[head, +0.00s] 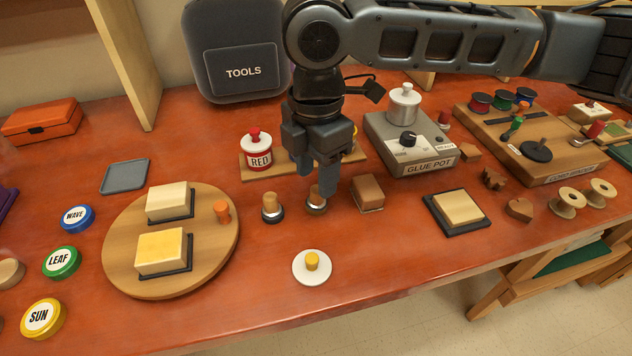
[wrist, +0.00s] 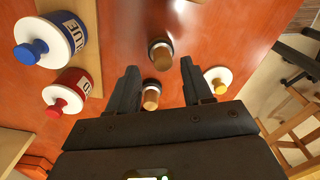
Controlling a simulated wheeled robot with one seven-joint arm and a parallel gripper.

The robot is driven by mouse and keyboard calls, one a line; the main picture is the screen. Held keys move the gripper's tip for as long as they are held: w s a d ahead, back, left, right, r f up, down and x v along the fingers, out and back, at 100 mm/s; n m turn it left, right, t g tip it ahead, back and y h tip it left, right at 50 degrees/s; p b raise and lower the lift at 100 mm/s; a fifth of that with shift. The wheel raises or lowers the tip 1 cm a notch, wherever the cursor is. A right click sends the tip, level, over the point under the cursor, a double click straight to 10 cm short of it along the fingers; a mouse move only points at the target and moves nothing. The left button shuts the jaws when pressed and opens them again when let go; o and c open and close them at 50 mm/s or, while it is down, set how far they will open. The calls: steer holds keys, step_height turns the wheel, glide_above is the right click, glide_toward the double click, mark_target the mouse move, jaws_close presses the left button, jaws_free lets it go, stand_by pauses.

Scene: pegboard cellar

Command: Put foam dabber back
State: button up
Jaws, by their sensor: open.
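Two dabbers with wooden handles and dark bases stand upright on the red bench, side by side. The left dabber (head: 272,207) stands clear of my gripper. The right dabber (head: 316,201) is directly under my gripper (head: 317,184), whose fingers point down and are open. One finger partly covers this dabber in the head view. In the wrist view, one dabber (wrist: 160,50) shows beyond the gap between my fingertips (wrist: 159,66), and the other dabber (wrist: 151,95) shows nearer the palm. I hold nothing. Their undersides are hidden, so I cannot see the foam.
A red-labelled jar (head: 258,153) stands on a wooden rack behind; a blue jar (wrist: 52,40) is beside it. A brown block (head: 368,192) is close on the right, a white lid with a yellow knob (head: 312,266) in front, and a round board (head: 122,245) with pads at left.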

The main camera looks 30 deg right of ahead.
mark_target(316, 188)
step_height(316, 188, up, 9)
steer(key=shift+f, duration=0.15)
